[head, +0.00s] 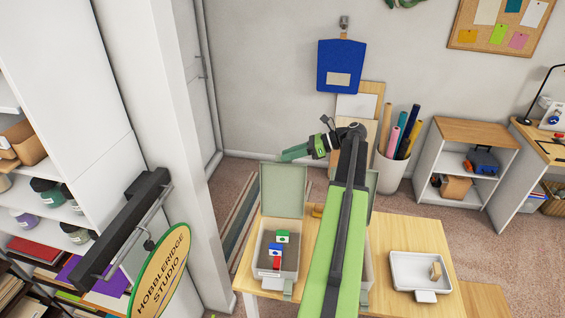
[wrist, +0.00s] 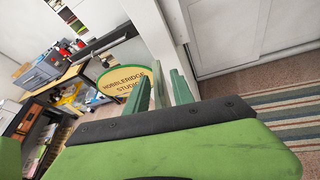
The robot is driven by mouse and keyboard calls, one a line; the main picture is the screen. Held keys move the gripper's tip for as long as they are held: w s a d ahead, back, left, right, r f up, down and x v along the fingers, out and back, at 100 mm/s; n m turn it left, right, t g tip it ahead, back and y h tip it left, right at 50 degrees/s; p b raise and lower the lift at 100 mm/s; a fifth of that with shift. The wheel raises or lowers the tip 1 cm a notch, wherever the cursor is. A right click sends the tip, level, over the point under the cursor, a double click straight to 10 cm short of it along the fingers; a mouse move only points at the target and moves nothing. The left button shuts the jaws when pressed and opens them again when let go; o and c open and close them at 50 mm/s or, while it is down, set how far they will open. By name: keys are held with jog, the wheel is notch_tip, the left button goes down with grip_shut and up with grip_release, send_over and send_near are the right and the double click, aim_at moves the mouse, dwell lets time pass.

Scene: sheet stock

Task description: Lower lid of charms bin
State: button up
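Two bins stand on the wooden table in the head view. The left bin (head: 289,262) has its pale green lid (head: 282,190) raised upright at the back, and it holds green, blue and red blocks. The right bin (head: 367,285) is mostly hidden behind my arm, and part of its raised lid (head: 371,183) shows. I cannot read the labels, so I cannot tell which is the charms bin.
A white pillar (head: 160,110) and a hanging oval sign (head: 160,270) are at left. A bin of rolls (head: 391,172) and a low shelf (head: 464,130) stand behind.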

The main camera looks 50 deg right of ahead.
jog(key=shift+x, duration=1.05)
jog(key=shift+c, duration=0.4)
grip_shut()
